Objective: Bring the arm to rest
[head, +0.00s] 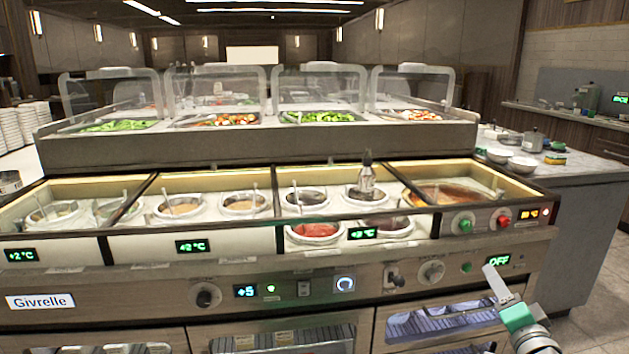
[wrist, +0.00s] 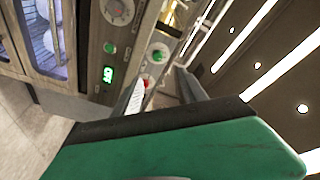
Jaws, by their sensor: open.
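My gripper (head: 493,276) is at the lower right of the head view, in front of the counter's control panel, with a teal body and a pale grey finger pointing up and left. In the wrist view my gripper (wrist: 160,84) shows two grey fingers apart, with nothing between them. The green housing fills the bottom of that view. Most of my arm is out of the picture. I cannot tell how far the fingers are from the panel.
The sauce counter (head: 130,284) spans the front, with several wells, knobs and lit displays. A metal bottle (head: 366,181) stands in a well. A side counter (head: 590,172) at right holds bowls. Floor (head: 607,300) is clear at lower right.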

